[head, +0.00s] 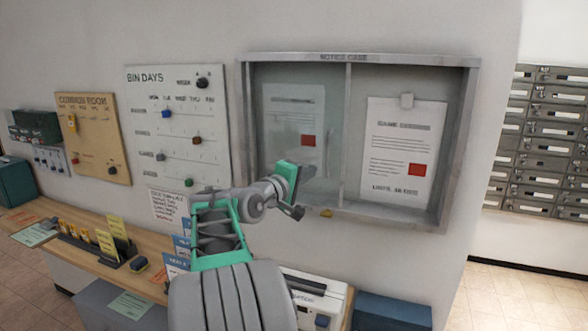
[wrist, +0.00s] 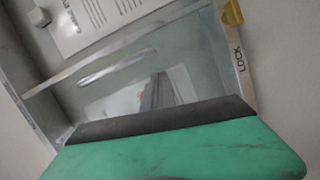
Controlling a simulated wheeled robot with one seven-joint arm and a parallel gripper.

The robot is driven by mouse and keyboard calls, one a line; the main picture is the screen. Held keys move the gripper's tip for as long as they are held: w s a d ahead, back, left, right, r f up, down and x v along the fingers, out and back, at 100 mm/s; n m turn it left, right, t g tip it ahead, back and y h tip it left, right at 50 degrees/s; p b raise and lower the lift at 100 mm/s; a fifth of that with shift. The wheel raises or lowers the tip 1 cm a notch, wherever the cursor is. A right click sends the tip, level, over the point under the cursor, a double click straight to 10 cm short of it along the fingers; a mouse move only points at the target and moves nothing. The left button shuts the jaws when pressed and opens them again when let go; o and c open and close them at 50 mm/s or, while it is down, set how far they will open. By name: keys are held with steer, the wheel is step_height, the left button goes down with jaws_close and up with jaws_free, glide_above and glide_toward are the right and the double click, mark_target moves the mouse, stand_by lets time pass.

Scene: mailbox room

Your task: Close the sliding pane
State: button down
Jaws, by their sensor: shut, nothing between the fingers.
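The notice case (head: 360,58) is a grey framed case on the wall. Its sliding pane (head: 280,78) is a greyish clear sheet over the left half, with a pale upright edge near the middle. The right half looks uncovered. My gripper (head: 300,192) is shut and empty in front of the lower middle of the case, near that edge. In the wrist view my gripper (wrist: 160,122) fills the bottom. Beyond it shows the pane (wrist: 190,75) with a long oval pull (wrist: 117,67). I cannot tell whether the fingers touch the pane.
A yellow lock knob (head: 327,212) sits on the bottom frame, beside the word LOCK in the wrist view (wrist: 232,14). Notices hang inside, one in the right half (head: 400,150). A wooden counter (head: 70,248) with cards runs below left. Metal mailboxes (head: 545,130) stand at right.

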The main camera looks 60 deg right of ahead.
steer(key=shift+s+f, duration=0.1)
steer(key=shift+s, duration=1)
